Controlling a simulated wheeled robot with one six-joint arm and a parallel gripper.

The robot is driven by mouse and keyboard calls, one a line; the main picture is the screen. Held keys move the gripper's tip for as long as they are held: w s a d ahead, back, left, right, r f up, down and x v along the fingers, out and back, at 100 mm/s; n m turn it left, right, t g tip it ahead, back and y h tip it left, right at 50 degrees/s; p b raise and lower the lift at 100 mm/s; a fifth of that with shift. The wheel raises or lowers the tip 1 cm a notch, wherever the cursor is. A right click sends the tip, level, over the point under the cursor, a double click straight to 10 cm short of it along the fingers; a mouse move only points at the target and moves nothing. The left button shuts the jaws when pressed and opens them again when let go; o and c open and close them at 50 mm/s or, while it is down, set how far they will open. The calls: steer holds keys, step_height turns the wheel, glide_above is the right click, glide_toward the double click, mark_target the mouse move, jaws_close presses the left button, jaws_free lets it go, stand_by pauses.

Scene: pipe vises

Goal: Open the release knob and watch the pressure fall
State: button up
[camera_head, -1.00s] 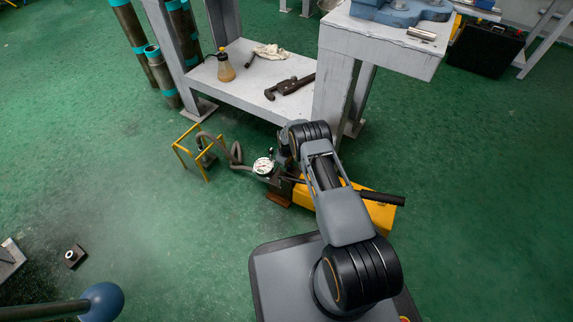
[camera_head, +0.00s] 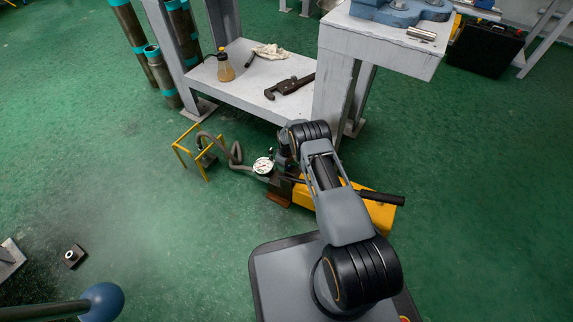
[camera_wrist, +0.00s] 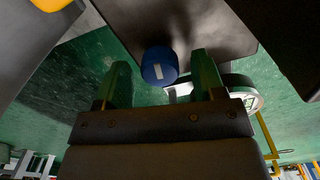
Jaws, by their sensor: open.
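The blue release knob (camera_wrist: 159,66), with a white mark on its face, shows in the wrist view against a dark block. My gripper (camera_wrist: 161,72) is open, one finger on each side of the knob. Gaps show between knob and fingers in the picture, and I cannot tell the depth. The pressure gauge (camera_head: 263,166) has a white dial in the head view; its needle is too small to read. Its rim is edge-on at the right finger in the wrist view (camera_wrist: 247,98). The yellow pump (camera_head: 380,213) with a black handle (camera_head: 383,198) lies partly behind my arm, which hides the knob in the head view.
A grey hose (camera_head: 234,153) runs from the pump toward a yellow frame (camera_head: 183,153) on the green floor. A grey bench (camera_head: 375,40) stands behind, its low shelf (camera_head: 244,69) holding a wrench (camera_head: 291,85) and an oil bottle (camera_head: 225,68).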

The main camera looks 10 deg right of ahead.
step_height(320, 180, up, 14)
steer(key=p, duration=0.6)
steer(key=shift+f, duration=0.15)
steer(key=s+r+m+t+p, duration=0.1)
steer(key=s+r+p, duration=0.35)
steer(key=r, duration=1.05)
steer(key=s+r+m+p, duration=0.1)
steer(key=r+p, duration=0.7)
steer(key=r, duration=0.7)
steer(key=s+r+m+t+p, duration=0.15)
steer(key=r+p, duration=0.45)
steer(key=r, duration=0.9)
steer(key=s+r+m+p, duration=0.2)
steer(key=s+r+p, duration=0.7)
steer(key=r, duration=0.5)
steer(key=s+r+m+t+p, duration=0.1)
steer(key=s+r+m+p, duration=0.1)
steer(key=s+r+p, duration=0.6)
steer(key=s+r, duration=0.6)
steer(key=shift+a+r+p, duration=0.25)
steer(key=shift+p, duration=0.15)
steer(key=shift+s, duration=0.35)
steer(key=shift+c, duration=0.2)
